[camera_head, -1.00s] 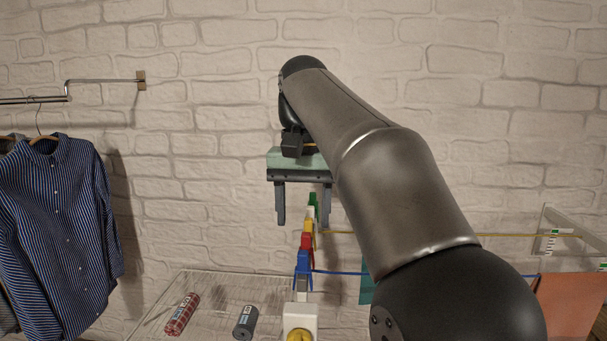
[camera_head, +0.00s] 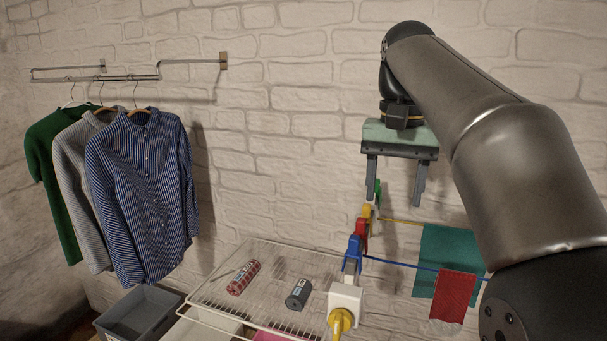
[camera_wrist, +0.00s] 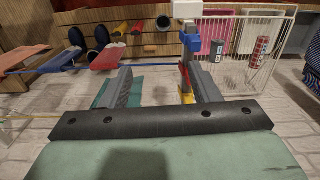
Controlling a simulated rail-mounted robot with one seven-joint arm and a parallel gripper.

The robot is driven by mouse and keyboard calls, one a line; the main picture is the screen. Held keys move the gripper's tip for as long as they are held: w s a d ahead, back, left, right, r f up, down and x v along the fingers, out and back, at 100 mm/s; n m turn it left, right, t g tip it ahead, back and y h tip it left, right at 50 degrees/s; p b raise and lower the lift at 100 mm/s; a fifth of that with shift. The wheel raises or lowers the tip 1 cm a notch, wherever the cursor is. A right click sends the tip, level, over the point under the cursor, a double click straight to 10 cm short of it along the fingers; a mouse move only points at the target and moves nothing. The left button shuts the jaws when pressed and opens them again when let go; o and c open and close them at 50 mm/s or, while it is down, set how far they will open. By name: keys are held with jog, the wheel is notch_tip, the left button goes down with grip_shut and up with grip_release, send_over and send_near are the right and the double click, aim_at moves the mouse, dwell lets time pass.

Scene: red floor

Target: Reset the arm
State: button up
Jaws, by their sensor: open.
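My gripper (camera_head: 394,192) is at the end of my raised arm, in front of the white brick wall in the head view. Its two grey fingers point down and stand wide apart with nothing between them. In the wrist view the open fingers of my gripper (camera_wrist: 165,88) show beyond the green-topped hand.
A wire rack (camera_head: 215,290) holds a red patterned roll (camera_head: 243,277) and a dark roll (camera_head: 299,294). A striped shirt (camera_head: 140,200) hangs at left above a grey bin (camera_head: 150,312). A teal cloth (camera_head: 430,250) and a red cloth (camera_head: 453,296) hang on lines at right.

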jog(key=s+f+n, duration=0.1)
jog(key=s+f, duration=0.5)
jog(key=f, duration=0.4)
jog(key=s+f+n, duration=0.1)
jog(key=s+f, duration=0.6)
jog(key=f, duration=0.4)
jog(key=s+f+n, duration=0.1)
jog(key=s+f, duration=0.6)
jog(key=f, duration=0.3)
jog(key=shift+d+f+t, duration=0.2)
jog(key=shift+f+t, duration=0.15)
jog(key=shift+t, duration=0.05)
